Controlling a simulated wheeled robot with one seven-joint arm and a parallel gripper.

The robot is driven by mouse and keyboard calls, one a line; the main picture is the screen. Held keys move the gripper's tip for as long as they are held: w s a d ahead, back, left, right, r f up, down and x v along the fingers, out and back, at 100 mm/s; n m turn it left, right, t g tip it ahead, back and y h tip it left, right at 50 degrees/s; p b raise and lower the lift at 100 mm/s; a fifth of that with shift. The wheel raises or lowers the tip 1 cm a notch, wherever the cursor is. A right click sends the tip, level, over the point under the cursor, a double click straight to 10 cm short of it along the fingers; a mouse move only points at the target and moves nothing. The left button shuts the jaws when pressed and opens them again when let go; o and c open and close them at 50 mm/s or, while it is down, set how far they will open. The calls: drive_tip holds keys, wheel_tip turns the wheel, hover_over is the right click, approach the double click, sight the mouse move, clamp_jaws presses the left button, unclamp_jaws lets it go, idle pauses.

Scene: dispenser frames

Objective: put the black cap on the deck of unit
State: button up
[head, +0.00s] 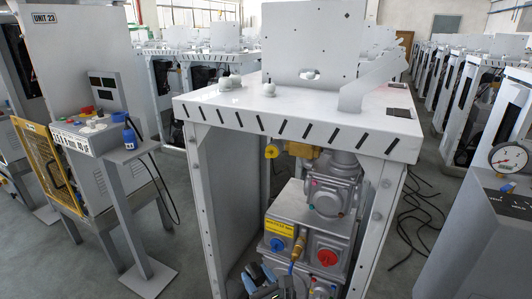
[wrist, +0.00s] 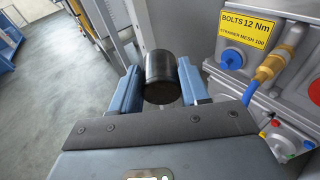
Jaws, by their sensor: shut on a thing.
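The black cap (wrist: 160,78) is a dark cylinder between the blue fingers of my gripper (wrist: 159,84) in the wrist view. The fingers are shut on its two sides. In the head view my gripper (head: 262,277) is low at the bottom edge, in front of the unit's open lower bay; I cannot make out the cap clearly there. The deck (head: 230,101) is the white flat top of the unit, well above my gripper. It has a row of dark slots along its front edge.
A tall white plate (head: 310,45), a slanted bracket (head: 372,80) and small white knobs (head: 268,89) stand on the deck. Grey pump housing (head: 300,215) with a yellow label fills the bay. A pedestal (head: 125,155) stands left; a gauge (head: 507,157) is right.

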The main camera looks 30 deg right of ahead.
sight(257, 275)
wheel_tip(257, 275, up, 10)
drive_tip(key=p, duration=0.7)
drive_tip(key=shift+f+p, duration=0.15)
drive_tip(key=shift+p, duration=0.2)
drive_tip(key=shift+a+f+b, duration=0.15)
drive_tip(key=shift+f+b, duration=0.25)
drive_tip(key=shift+b, duration=0.05)
